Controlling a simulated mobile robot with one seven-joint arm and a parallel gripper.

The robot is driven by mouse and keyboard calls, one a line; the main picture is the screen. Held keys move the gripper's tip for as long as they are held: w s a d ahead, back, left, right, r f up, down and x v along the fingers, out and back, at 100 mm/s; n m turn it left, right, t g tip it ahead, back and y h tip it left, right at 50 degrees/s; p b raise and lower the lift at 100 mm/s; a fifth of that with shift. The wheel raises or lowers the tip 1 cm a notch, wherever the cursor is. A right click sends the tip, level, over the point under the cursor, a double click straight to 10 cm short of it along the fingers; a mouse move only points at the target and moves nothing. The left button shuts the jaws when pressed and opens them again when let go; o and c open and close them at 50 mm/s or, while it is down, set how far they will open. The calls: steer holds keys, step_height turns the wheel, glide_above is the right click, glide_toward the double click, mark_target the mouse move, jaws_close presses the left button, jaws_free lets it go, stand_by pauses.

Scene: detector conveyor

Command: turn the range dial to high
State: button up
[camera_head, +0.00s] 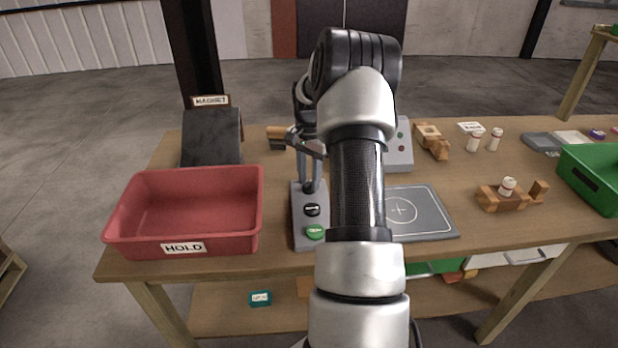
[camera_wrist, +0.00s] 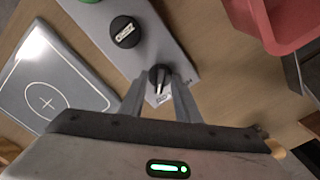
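A grey control panel (camera_head: 298,228) stands on the table under my gripper. In the wrist view it carries a black dial (camera_wrist: 160,76) with a narrow pointer at its far end, a second black knob (camera_wrist: 124,32) with a pale bar, and a green button (camera_wrist: 88,1). The head view also shows the second knob (camera_head: 312,210) and green button (camera_head: 315,232). My gripper (camera_wrist: 161,84) points down at the far dial, its fingers apart on either side of it. Whether they touch it is unclear. The small label beside this dial is too small to read.
A red HOLD bin (camera_head: 130,222) stands left of the panel. A grey plate with a cross mark (camera_head: 430,222) lies to the right. A dark MAGNET stand (camera_head: 212,138) is at the back left. Wooden blocks, white bottles and a green bin (camera_head: 592,180) are farther right.

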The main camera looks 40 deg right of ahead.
jaws_close()
steer(key=shift+n, duration=0.4)
steer(key=n+p, duration=0.1)
steer(key=n, duration=0.2)
steer(key=shift+r, duration=0.1)
steer(key=n, duration=0.3)
steer(key=shift+n, duration=0.3)
steer(key=n+p, duration=0.1)
steer(key=n, duration=0.4)
steer(key=shift+w, duration=0.1)
steer(key=n, duration=0.5)
steer(key=shift+p, duration=0.35)
steer(key=shift+n, duration=0.4)
